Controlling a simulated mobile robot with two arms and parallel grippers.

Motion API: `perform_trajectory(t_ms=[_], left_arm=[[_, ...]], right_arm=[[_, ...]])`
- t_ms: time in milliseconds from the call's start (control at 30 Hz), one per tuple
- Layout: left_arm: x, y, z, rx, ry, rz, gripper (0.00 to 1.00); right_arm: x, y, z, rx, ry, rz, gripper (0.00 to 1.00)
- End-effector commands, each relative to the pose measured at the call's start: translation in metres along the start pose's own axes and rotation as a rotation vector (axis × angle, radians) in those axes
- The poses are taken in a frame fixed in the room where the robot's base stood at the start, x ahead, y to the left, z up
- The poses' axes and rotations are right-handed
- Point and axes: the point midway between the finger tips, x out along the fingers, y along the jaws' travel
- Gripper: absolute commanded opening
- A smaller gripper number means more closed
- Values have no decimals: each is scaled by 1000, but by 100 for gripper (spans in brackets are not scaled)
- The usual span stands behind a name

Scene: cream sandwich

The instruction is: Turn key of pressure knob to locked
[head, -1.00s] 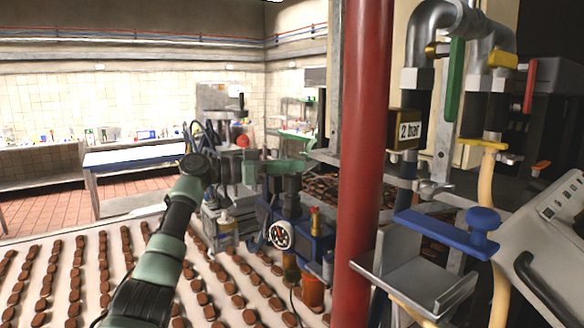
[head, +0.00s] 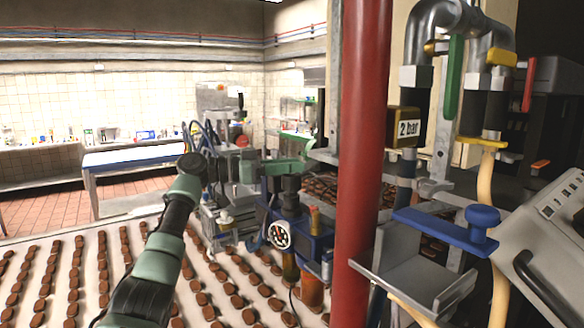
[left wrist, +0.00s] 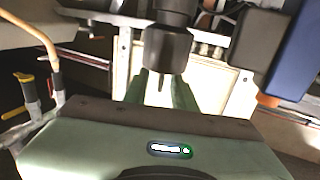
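A black pressure knob (head: 291,184) stands on a blue regulator block (head: 318,243) with a round white-faced gauge (head: 279,235). My left gripper (head: 300,165) reaches in from the left, with its green fingers at the height of the knob's top. In the left wrist view, the dark knob (left wrist: 168,48) is just beyond the two green fingers (left wrist: 160,92), which stand apart with a gap between them. A thin pin-like piece shows below the knob in that gap; I cannot tell whether it is the key. Contact is unclear. My right gripper is not in view.
A red vertical pipe (head: 362,150) stands just right of the regulator. Brown cookies (head: 197,299) lie in rows on a white conveyor (head: 75,290) below. A blue-handled valve (head: 482,222) and a "2 bar" box (head: 404,127) are at the right.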

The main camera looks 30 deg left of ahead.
Motion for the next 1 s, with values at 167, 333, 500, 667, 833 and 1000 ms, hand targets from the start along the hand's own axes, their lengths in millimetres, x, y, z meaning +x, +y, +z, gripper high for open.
perform_trajectory(t_ms=[167, 333, 500, 667, 833, 1000], left_arm=[[-28, -1, 6, 2, 1, -4, 26], [-56, -1, 4, 2, 0, -2, 26], [-71, 0, 3, 1, -1, -1, 26], [-73, 0, 1, 0, -1, 0, 26], [-73, 0, 1, 0, -1, 0, 26], [-73, 0, 1, 0, -1, 0, 26]], right_arm=[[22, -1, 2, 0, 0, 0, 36], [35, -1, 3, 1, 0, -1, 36], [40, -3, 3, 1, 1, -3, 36], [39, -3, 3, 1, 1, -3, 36], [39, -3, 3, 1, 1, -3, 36], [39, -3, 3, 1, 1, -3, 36]])
